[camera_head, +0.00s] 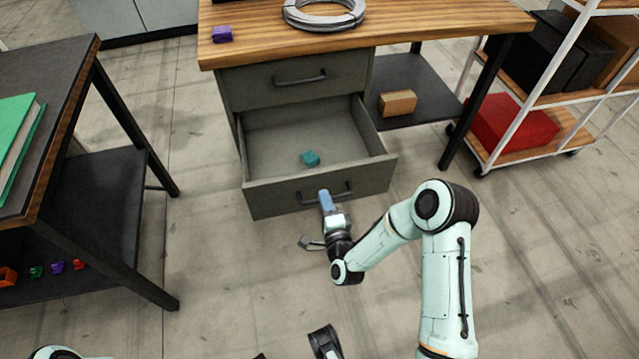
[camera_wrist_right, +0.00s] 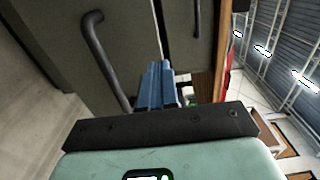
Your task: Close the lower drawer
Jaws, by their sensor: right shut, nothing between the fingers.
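The lower drawer (camera_head: 268,204) of the grey cabinet is pulled out under the wooden bench, with a dark bar handle on its front. A small teal block (camera_head: 310,158) lies inside it. The closed upper drawer (camera_head: 290,76) is above. My right gripper (camera_head: 325,196) is shut and empty, its blue fingers at the drawer front beside the handle; I cannot tell whether they touch. In the right wrist view, the blue fingers (camera_wrist_right: 158,85) point towards the cabinet fronts, with the dark handle (camera_wrist_right: 105,60) to their left. My left gripper is not clearly in view.
The wooden bench top (camera_head: 420,24) bears a purple block (camera_head: 221,34) and a grey ring coil (camera_head: 322,14). A tan box (camera_head: 397,102) sits on the lower shelf. A dark table (camera_head: 60,75) stands left, a shelf cart with a red box (camera_head: 510,130) right. Floor is clear before the drawer.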

